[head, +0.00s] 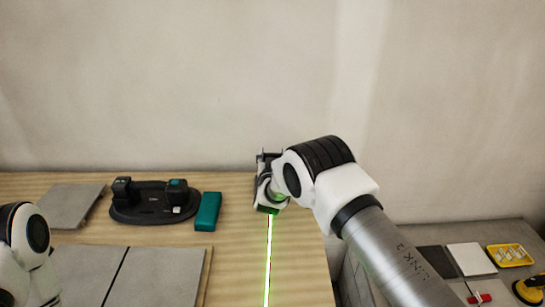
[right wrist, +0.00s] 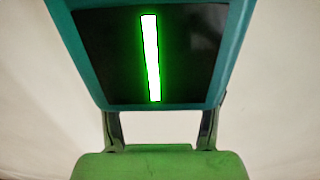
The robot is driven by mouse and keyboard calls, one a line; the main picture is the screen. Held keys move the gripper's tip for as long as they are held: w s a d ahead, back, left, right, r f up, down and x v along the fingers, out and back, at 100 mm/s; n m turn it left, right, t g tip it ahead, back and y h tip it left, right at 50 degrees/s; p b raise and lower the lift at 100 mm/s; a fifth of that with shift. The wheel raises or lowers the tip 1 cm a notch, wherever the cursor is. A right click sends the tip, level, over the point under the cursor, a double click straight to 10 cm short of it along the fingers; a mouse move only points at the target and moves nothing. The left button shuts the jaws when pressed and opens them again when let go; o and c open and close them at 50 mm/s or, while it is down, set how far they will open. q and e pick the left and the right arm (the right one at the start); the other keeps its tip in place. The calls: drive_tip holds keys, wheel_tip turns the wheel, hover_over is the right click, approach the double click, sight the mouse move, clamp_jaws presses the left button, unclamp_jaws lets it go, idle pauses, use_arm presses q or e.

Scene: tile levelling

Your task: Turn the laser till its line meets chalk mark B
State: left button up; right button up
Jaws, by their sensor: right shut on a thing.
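The laser is a teal-framed box with a dark window (right wrist: 90,60) and a bright green strip in it, filling the upper part of the right wrist view. In the head view only a small part of it shows below my right gripper (head: 267,183), which is shut on it. In the right wrist view both fingers of the right gripper (right wrist: 161,130) reach up to its lower edge. The green laser line (head: 268,260) runs down the wooden bench towards the bottom of the head view. I cannot make out chalk mark B. Of my left arm only links show; its gripper is not visible.
Large grey tiles (head: 165,275) lie left of the line, with a dark gap between them. Behind them are a grey slab (head: 75,205), a black stand (head: 145,213) and a teal block (head: 208,212). A lower grey surface at right holds a yellow tray (head: 511,255) and a white tile (head: 471,259).

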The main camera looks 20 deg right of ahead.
drive_tip(key=shift+f, duration=0.1)
drive_tip(key=o, duration=1.2)
drive_tip(key=shift+c, duration=0.2)
use_arm(q)
drive_tip(key=shift+f, duration=0.4)
use_arm(e)
drive_tip(key=v, duration=1.2)
